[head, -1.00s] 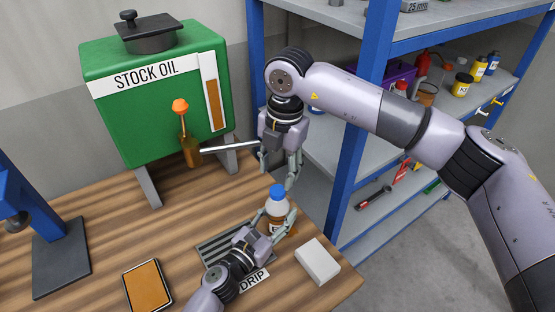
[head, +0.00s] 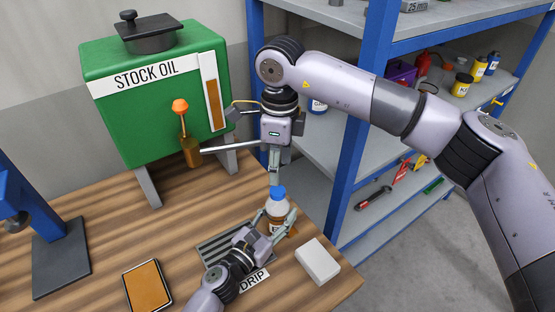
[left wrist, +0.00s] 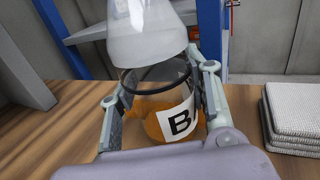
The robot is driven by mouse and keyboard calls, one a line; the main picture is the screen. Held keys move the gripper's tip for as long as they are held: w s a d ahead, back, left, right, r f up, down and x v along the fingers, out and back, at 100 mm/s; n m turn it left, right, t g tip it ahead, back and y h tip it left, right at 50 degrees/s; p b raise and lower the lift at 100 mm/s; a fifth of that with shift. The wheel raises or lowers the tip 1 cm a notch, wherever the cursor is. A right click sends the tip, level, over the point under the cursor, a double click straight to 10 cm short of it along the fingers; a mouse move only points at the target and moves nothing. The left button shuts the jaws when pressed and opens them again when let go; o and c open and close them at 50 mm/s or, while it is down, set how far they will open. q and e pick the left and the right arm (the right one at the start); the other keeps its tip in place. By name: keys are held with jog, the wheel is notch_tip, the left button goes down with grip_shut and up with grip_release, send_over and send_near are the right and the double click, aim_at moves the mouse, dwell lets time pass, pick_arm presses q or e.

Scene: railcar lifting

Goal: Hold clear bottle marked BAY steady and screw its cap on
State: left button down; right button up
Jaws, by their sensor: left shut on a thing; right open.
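The clear bottle (head: 279,209) stands upright at the table's right end, with amber liquid low inside. Its blue cap (head: 278,193) is on top; I cannot tell how tightly it sits. My left gripper (head: 275,224) is shut around the bottle's body. In the left wrist view the bottle (left wrist: 165,125) is between the two fingers, with a white label showing a "B" and its cloudy shoulder above. My right gripper (head: 275,178) is open and points down just above the cap. Whether its fingertips touch the cap is unclear.
A green stock oil tank (head: 150,95) with a spout and a lever stands behind, left of my right gripper. A striped drip grate (head: 212,247) lies beside the bottle. A white block (head: 317,261) lies to its right. Blue shelving (head: 346,185) rises behind the table's right end.

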aim_at(278, 190)
jog(key=n, duration=0.5)
jog(key=shift+r, duration=0.2)
jog(key=n, duration=0.4)
jog(key=shift+r, duration=0.1)
jog(key=shift+f, duration=4)
jog(key=shift+c, duration=0.2)
